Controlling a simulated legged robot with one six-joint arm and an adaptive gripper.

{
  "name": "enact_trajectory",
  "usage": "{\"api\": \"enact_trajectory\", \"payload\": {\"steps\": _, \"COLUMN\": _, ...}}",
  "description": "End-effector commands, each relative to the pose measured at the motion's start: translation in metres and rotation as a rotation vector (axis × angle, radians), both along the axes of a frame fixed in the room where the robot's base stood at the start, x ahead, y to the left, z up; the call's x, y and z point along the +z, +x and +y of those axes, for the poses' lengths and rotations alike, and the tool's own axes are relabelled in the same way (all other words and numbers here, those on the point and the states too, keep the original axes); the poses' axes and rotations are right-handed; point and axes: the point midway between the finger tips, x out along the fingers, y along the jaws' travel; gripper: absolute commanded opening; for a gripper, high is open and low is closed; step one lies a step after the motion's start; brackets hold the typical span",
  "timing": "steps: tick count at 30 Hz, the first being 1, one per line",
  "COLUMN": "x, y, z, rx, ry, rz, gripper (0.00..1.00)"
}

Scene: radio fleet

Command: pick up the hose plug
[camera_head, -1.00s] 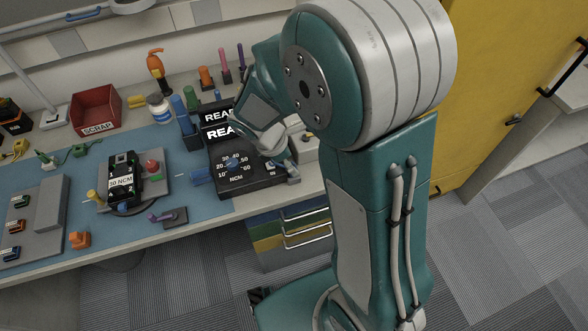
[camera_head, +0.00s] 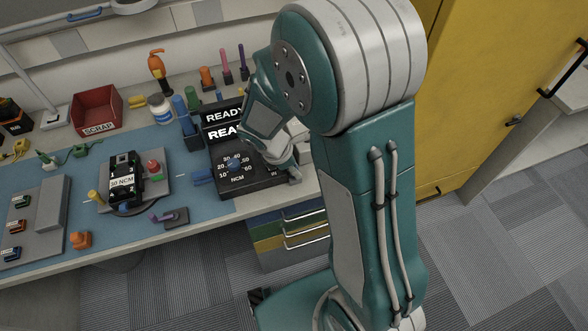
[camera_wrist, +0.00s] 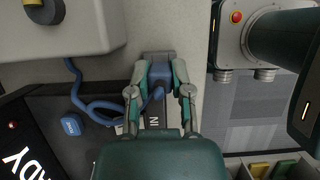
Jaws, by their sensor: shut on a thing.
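The hose plug (camera_wrist: 160,77) is a blue piece between my two fingers in the wrist view. A blue hose (camera_wrist: 93,106) curves away from it to the left. My gripper (camera_wrist: 160,72) is shut on the plug, one finger on each side. A grey block (camera_wrist: 157,57) lies just beyond the plug; I cannot tell whether they touch. In the head view my gripper (camera_head: 293,174) is at the right end of the black tester (camera_head: 262,184), by its IN label. The plug is hidden there by my arm.
A blue knob (camera_wrist: 71,126) sits on the tester. A pale box (camera_wrist: 60,28) stands close on the left in the wrist view. The bench (camera_head: 60,250) also bears a red scrap bin (camera_head: 96,110) and a fixture (camera_head: 122,180). A yellow cabinet (camera_head: 465,110) stands right.

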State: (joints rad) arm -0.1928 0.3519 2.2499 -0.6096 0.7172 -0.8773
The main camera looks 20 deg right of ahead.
Motion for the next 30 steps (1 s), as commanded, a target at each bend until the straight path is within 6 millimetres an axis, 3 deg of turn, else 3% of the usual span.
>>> {"api": "enact_trajectory", "payload": {"steps": 7, "x": 0.01, "y": 0.002, "z": 0.001, "rx": 0.002, "ry": 0.001, "rz": -0.005, "gripper": 0.04}}
{"api": "enact_trajectory", "payload": {"steps": 12, "x": 0.036, "y": 0.001, "z": 0.002, "rx": 0.001, "ry": 0.003, "rz": -0.008, "gripper": 0.04}}
{"api": "enact_trajectory", "payload": {"steps": 21, "x": 0.096, "y": -0.027, "z": 0.051, "rx": 0.008, "ry": 0.004, "rz": -0.006, "gripper": 0.04}}
{"api": "enact_trajectory", "payload": {"steps": 30, "x": 0.122, "y": -0.06, "z": 0.107, "rx": 0.007, "ry": 0.002, "rz": -0.003, "gripper": 0.04}}
